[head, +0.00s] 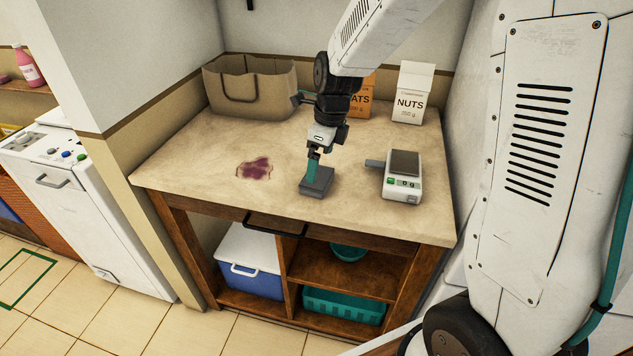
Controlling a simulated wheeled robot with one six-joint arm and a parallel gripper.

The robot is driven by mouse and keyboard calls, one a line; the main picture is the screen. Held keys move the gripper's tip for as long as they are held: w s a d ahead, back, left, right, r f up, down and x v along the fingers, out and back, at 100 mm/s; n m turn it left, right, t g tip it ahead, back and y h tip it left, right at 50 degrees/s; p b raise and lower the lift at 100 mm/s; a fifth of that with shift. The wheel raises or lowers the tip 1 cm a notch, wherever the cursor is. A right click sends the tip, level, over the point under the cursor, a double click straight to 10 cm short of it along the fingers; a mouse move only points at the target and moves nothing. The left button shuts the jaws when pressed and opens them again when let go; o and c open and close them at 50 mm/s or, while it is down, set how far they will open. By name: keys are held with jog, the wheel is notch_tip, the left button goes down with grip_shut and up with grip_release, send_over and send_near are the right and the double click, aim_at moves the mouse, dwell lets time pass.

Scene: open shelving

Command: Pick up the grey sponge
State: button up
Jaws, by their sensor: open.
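The grey sponge (318,184) is a small dark grey block on the beige countertop (220,160), close to its front edge. My gripper (312,172) points down over the sponge, with a teal fingertip at or just above its top left part. The gripper is open. The gap between the fingers is too small to make out, and I cannot tell whether they touch the sponge. The fingertip covers a little of the sponge.
A purple stain (256,168) lies left of the sponge. Behind are a brown bag (265,98), a NUTS carton (411,92) and an orange carton (360,98) partly hidden by my arm. Bare counter surrounds the sponge.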

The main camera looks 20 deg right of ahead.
aim_at(318, 178)
jog(key=f, duration=0.6)
jog(key=shift+w+a, duration=0.3)
jog(key=shift+w, duration=0.1)
jog(key=c, duration=0.8)
jog(key=shift+r, duration=0.1)
jog(key=shift+r, duration=0.5)
jog(key=r, duration=0.2)
jog(key=shift+s+d+r, duration=0.15)
jog(key=shift+s+r, duration=0.15)
jog(key=shift+s, duration=0.1)
jog(key=s+d, duration=0.1)
jog(key=s, duration=0.3)
jog(key=s+d+r, duration=0.1)
jog(key=s+d, duration=0.1)
jog(key=s, duration=0.3)
jog(key=s+d, duration=0.1)
jog(key=s, duration=0.4)
jog(key=shift+s+d+r, duration=0.15)
jog(key=shift+s+d, duration=0.1)
jog(key=shift+o, duration=0.4)
